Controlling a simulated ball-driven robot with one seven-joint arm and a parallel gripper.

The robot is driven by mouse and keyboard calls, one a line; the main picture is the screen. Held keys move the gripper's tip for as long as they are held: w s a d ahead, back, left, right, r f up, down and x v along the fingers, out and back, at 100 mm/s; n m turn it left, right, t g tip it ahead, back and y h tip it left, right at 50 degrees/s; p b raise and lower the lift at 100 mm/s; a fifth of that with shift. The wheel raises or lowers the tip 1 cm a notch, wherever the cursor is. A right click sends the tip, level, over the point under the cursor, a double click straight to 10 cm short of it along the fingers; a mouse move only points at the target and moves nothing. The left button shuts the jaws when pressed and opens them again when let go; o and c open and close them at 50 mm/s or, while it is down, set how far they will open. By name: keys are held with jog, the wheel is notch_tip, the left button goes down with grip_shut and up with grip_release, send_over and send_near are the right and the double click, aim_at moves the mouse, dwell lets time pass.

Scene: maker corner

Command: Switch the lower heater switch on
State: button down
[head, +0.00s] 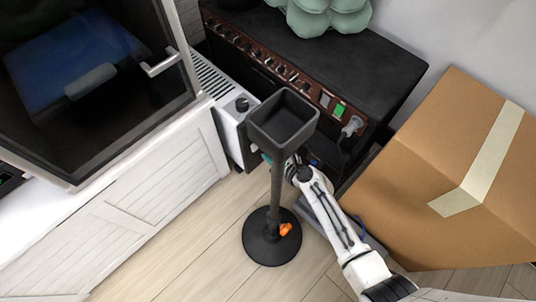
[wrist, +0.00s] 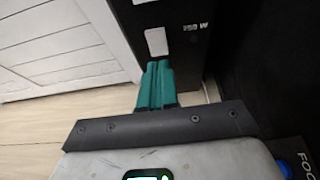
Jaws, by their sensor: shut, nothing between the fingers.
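The heater (head: 232,117) is a white unit with a top grille and a dark knob, beside the white cabinet. Its dark control end is mostly hidden behind the black stand in the head view. The wrist view shows the dark panel (wrist: 188,70) with a white rocker switch (wrist: 156,41) beside a label that seems to read 750 W. Another white patch is cut off at the top edge. My gripper (wrist: 157,68) has teal fingers, shut and empty, with tips just below that switch in the picture. Contact and the switch's position cannot be told. The head view shows only a bit of teal.
A black stand with a square tray (head: 283,118) rises between the head camera and the heater, close to my arm. An orange object (head: 285,229) lies on its base. A black amplifier (head: 330,50) is behind, and a large cardboard box (head: 430,180) is right of my arm.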

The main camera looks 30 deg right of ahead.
jog(key=p+v, duration=0.4)
jog(key=v, duration=0.6)
jog(key=shift+d, duration=0.1)
